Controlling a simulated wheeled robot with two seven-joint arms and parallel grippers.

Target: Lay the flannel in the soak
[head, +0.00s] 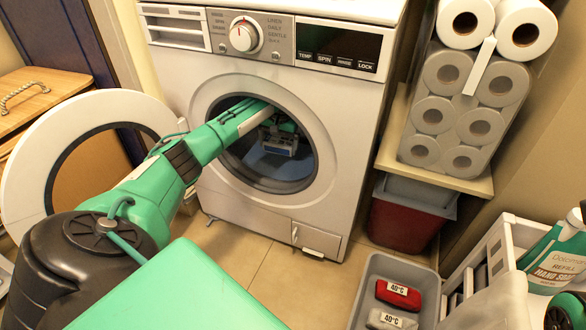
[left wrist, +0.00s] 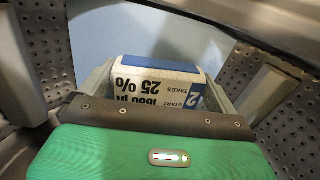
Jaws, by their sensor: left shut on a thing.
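My left gripper (head: 284,132) is inside the washer drum, past the round door opening. It is shut on a white and blue labelled thing (left wrist: 160,88), whose printed text is upside down in the left wrist view; it also shows in the head view (head: 281,147). I cannot tell whether this is the flannel. Pale blue (left wrist: 90,25) fills the space behind it in the drum. A grey basin (head: 366,290) stands on the floor at the lower right. In it lie a red bundle (head: 385,297) and a grey bundle (head: 378,319), both labelled 40°C.
The washer door (head: 22,172) hangs open at the left. The drum opening's rim (head: 322,168) surrounds my left arm. A shelf (head: 484,183) with paper rolls (head: 448,72) and a red bin (head: 402,222) stand right. A white crate (head: 490,303) and soap refill (head: 556,250) are lower right.

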